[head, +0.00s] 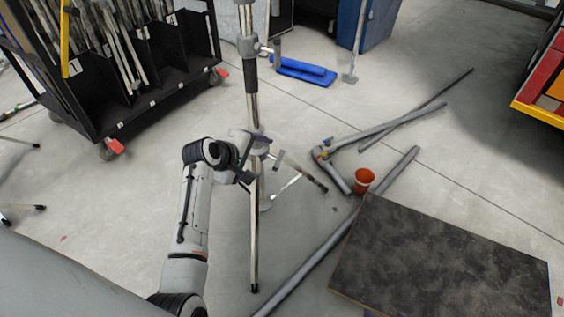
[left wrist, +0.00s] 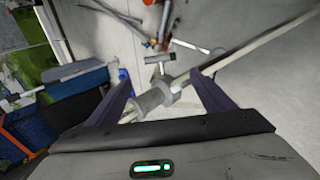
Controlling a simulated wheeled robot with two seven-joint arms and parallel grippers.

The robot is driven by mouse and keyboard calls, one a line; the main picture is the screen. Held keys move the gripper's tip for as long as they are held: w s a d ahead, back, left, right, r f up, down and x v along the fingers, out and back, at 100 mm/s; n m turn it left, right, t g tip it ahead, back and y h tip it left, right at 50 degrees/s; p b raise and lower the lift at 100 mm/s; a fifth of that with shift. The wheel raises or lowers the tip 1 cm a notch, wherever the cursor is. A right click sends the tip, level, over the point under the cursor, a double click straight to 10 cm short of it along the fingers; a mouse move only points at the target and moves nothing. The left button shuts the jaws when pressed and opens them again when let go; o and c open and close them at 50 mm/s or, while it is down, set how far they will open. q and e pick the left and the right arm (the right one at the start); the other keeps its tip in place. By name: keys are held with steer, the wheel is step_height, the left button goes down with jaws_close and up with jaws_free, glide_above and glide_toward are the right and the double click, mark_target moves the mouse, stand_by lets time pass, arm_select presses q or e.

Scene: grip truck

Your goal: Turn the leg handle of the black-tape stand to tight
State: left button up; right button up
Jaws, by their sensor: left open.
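The black-tape stand is a silver upright pole with a black tape band (head: 251,77), standing on spread legs in the middle of the head view. My left gripper (head: 257,157) is at its leg collar, low on the pole, and partly hides it. In the left wrist view the grey collar (left wrist: 152,100) lies between the two open fingers of my left gripper (left wrist: 158,77). A small grey T-shaped leg handle (left wrist: 160,59) shows just beyond the fingertips, roughly centred. I cannot tell whether a finger touches the stand. My right gripper is in neither view.
A black wheeled cart (head: 150,108) stands at the upper left. Grey pipes (head: 385,128) and an orange cup (head: 364,179) lie or stand on the floor to the right. A dark board (head: 440,262) fills the lower right. A blue pad (head: 305,70) lies behind the stand.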

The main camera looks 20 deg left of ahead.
mark_target(277, 160)
arm_select(q)
steer(key=b+x, duration=0.1)
steer(key=x, duration=0.1)
steer(key=b+x, duration=0.1)
steer(key=x, duration=0.2)
steer(key=b+x, duration=0.2)
steer(key=shift+d+f, duration=0.45)
steer(key=b+x, duration=0.2)
steer(key=x, duration=0.1)
steer(key=shift+w+f, duration=0.15)
steer(key=shift+w, duration=0.15)
steer(key=shift+w+f, duration=0.15)
steer(key=shift+w, duration=0.25)
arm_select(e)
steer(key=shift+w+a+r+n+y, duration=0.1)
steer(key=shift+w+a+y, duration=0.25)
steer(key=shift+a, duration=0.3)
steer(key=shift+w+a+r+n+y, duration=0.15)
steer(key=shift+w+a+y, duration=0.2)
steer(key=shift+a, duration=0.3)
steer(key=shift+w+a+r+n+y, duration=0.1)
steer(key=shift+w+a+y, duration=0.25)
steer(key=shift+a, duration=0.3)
